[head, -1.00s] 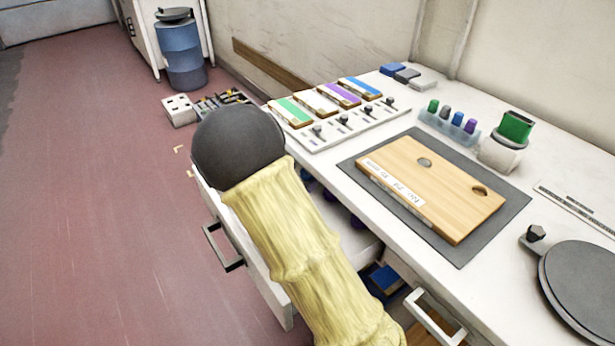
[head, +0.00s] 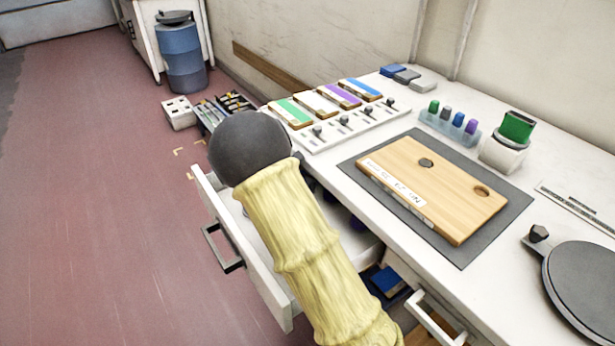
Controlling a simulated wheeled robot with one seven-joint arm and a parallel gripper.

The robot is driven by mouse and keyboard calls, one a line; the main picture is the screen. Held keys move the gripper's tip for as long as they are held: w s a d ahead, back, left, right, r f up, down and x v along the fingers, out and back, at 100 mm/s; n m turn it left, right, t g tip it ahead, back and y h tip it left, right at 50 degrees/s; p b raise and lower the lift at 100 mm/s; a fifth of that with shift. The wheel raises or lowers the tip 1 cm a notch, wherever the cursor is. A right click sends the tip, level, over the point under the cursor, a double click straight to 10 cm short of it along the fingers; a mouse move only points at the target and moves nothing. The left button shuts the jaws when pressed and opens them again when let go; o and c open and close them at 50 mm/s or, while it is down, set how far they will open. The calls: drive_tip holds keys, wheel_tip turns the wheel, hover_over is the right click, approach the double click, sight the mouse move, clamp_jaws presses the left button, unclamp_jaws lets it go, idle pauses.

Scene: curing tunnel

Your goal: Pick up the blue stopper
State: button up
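Small coloured stoppers stand in a clear rack (head: 436,127) on the white bench: green, grey, blue and purple. The blue stopper (head: 458,119) is third from the left, upright, between the grey and the purple ones. My arm, in a yellow sleeve with a dark rounded end, reaches over the open drawer (head: 246,254), left of the rack and well apart from it. The fingers of my gripper are hidden behind that dark end. Some dark bluish or purple things show partly in the drawer beside my arm; I cannot tell what they are.
A wooden board (head: 432,190) lies on a grey mat (head: 463,256) between my arm and the rack. A white pot with a green top (head: 516,128) stands right of the rack. A switch panel (head: 345,127) lies behind. A dark round plate (head: 588,290) is at right.

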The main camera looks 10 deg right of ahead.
drive_tip(key=shift+c, duration=0.2)
drive_tip(key=c, duration=1)
drive_tip(key=shift+s+a+r, duration=0.25)
drive_tip(key=shift+s+r, duration=0.05)
drive_tip(key=shift+r, duration=0.15)
drive_tip(key=r+p+v, duration=0.1)
drive_tip(key=p+v, duration=0.2)
drive_tip(key=v, duration=1.2)
drive_tip(key=shift+w+d+r, duration=0.15)
drive_tip(key=shift+d+r, duration=0.1)
drive_tip(key=shift+d, duration=0.05)
drive_tip(key=shift+r, duration=0.15)
drive_tip(key=s+d+r+m+p, duration=0.1)
drive_tip(key=d+r+p, duration=0.2)
drive_tip(key=p, duration=1.1)
drive_tip(key=s+d+r+g+h+p, duration=0.1)
drive_tip(key=s+d+r+p, duration=0.1)
drive_tip(key=r+p, duration=0.8)
drive_tip(key=s+d+r+m+g+h+p, duration=0.1)
drive_tip(key=r+p, duration=0.5)
drive_tip(key=p, duration=1.2)
drive_tip(key=s+d, duration=0.1)
drive_tip(key=d, duration=0.1)
drive_tip(key=shift+s+d+r+m, duration=0.15)
drive_tip(key=shift+s+d+m, duration=0.05)
drive_tip(key=shift+d+m, duration=0.15)
